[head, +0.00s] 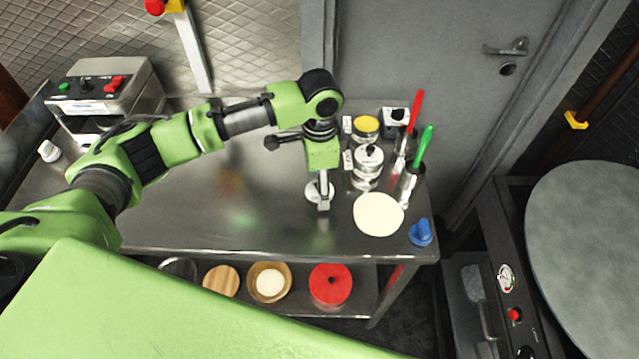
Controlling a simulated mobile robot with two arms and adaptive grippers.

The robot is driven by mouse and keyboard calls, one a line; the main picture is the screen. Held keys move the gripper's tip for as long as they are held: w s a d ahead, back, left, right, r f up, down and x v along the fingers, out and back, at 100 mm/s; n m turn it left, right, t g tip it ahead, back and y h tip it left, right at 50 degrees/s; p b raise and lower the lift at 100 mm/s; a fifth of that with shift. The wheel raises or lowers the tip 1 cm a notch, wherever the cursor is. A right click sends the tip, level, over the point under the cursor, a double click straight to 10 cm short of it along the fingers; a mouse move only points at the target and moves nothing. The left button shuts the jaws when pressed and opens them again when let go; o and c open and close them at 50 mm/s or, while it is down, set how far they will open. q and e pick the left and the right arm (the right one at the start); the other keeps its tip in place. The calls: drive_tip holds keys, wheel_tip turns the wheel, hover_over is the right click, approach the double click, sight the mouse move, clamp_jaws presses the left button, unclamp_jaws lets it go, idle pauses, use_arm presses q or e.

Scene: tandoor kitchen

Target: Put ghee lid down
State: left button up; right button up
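The ghee lid appears to be the small round metal disc (311,193) at the tips of my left gripper (323,203), over the steel table. The fingers overlap it and hide its middle, so I cannot tell whether they grip its knob or whether it touches the table. An uncovered round tin with yellow contents (366,125), likely the ghee, stands at the back right. A similar tin with a black-knobbed lid (368,156) stands in front of it. My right gripper is not in view.
A white round disc (379,214), a blue object (421,232) and a holder with red- and green-handled tools (408,186) crowd the table's right end. The steel table (190,215) is clear left of my gripper. A control box (105,88) stands at the back left.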

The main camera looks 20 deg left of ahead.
use_arm(q)
wheel_tip(320, 180, up, 11)
drive_tip(key=b, duration=0.2)
drive_tip(key=shift+r, duration=0.2)
idle(0.4)
